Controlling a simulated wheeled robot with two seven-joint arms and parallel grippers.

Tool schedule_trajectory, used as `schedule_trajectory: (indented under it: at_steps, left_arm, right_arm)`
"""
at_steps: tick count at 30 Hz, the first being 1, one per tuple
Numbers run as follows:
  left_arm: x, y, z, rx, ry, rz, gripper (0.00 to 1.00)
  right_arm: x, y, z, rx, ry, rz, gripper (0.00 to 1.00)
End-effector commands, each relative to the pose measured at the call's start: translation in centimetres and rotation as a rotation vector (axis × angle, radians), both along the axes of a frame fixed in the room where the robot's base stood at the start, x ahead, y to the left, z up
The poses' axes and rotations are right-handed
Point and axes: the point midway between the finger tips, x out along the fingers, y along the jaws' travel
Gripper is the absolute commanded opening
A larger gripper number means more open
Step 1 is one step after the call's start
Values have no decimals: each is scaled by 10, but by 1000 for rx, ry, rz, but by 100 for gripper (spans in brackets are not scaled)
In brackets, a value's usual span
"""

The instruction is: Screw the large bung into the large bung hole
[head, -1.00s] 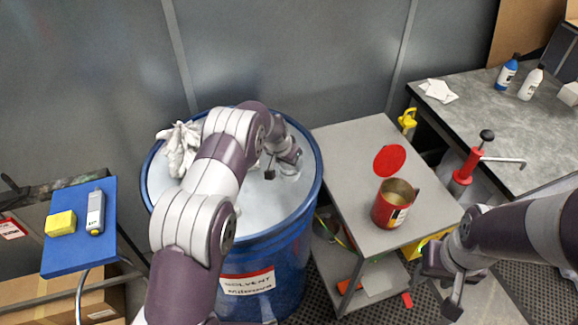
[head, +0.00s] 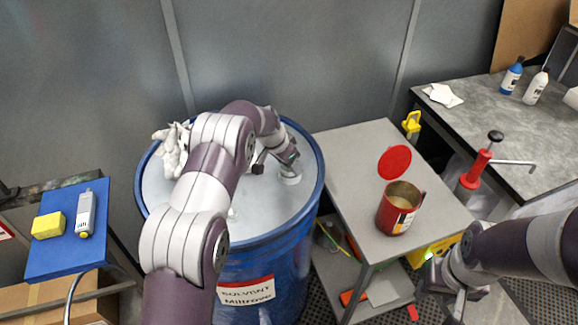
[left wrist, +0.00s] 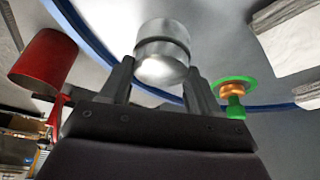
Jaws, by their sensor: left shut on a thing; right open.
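The large bung (left wrist: 162,52) is a silver metal cylinder between the fingers of my left gripper (left wrist: 160,85). In the head view the bung (head: 290,175) is at the right side of the blue drum's (head: 322,190) pale lid, just below my left gripper (head: 283,160). My left gripper is shut on it. The large bung hole is hidden beneath the bung and gripper, and I cannot tell whether the bung sits in it. My right gripper (head: 452,293) is open and empty, right of the drum near the grey cart.
White gloves (head: 172,150) lie at the lid's left edge. The grey cart (head: 350,165) holds an open red can (head: 396,212). A blue tray (head: 62,255) with a yellow block (head: 47,225) is at left. A red pump (head: 475,170) stands by the workbench (head: 480,120).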

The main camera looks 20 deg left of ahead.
Motion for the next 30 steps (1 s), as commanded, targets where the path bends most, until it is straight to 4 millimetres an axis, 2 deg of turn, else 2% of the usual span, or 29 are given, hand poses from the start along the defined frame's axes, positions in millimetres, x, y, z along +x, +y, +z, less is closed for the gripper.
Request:
schedule_trajectory:
  at_steps: [1, 10, 15, 23, 24, 25, 30]
  left_arm:
    - [-2, 1, -9, -1, 6, -24, 28]
    - [-1, 2, -8, -2, 6, -235, 28]
    - [-1, 2, -4, -2, 7, -309, 28]
    - [-1, 2, -3, -1, 8, -309, 29]
    - [-1, 2, -3, -2, 8, -309, 65]
    - [-1, 2, -3, -2, 8, -309, 75]
    - [0, 2, -2, -1, 4, -307, 75]
  right_arm:
    - [0, 0, -11, 0, 0, 0, 43]
    - [0, 0, -39, 0, 0, 0, 43]
    - [0, 0, -41, 0, 0, 0, 43]
    - [0, 0, -40, 0, 0, 0, 43]
    - [0, 0, -40, 0, 0, 0, 43]
    - [0, 0, -40, 0, 0, 0, 43]
    - [0, 0, -40, 0, 0, 0, 43]
